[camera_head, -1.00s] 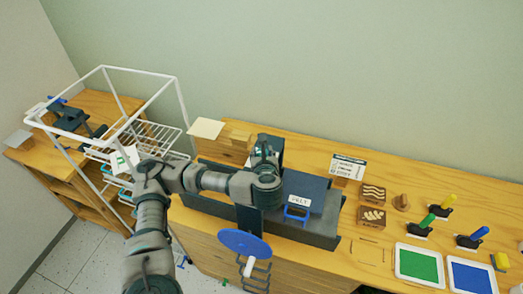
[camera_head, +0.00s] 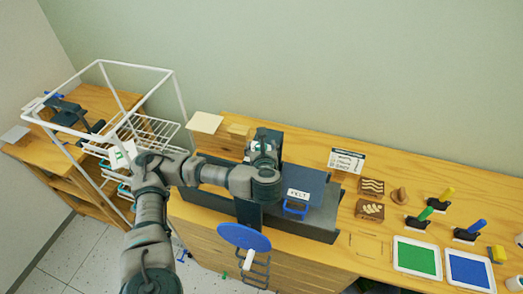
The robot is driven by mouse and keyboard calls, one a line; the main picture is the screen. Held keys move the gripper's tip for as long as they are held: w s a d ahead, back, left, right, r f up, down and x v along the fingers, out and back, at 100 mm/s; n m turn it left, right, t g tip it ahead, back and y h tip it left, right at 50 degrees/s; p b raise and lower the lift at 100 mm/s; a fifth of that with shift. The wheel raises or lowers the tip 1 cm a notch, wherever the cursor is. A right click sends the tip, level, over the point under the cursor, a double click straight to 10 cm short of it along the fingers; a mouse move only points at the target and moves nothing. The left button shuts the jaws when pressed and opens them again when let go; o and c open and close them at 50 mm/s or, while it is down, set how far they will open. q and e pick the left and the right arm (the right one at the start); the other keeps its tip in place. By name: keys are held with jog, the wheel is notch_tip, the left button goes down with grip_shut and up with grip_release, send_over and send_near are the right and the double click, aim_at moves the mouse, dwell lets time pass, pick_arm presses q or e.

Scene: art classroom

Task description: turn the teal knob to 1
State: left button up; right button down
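My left arm comes in from the bottom left and reaches over a dark press (camera_head: 318,228) at the front of the wooden counter. My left gripper (camera_head: 262,150) appears to be at the far end of this arm, over the press's far side. Its fingers are too small and covered to tell open from shut. A small teal patch shows by it, but I cannot tell if this is the teal knob or part of the gripper. No number marks are readable. A blue wheel (camera_head: 244,237) with a white handle is on the press's near side. My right gripper is not in view.
A white wire rack (camera_head: 150,130) stands left.

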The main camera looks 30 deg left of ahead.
pick_arm(q)
jog(key=shift+s+d+r, duration=0.25)
jog(key=shift+d+r, duration=0.1)
jog(key=shift+d, duration=0.3)
jog(key=shift+s+d+r, duration=0.1)
jog(key=shift+s+r, duration=0.2)
jog(key=shift+s, duration=0.45)
jog(key=shift+v, duration=2.15)
jog(key=shift+f, duration=0.2)
jog(key=shift+s+f, duration=0.1)
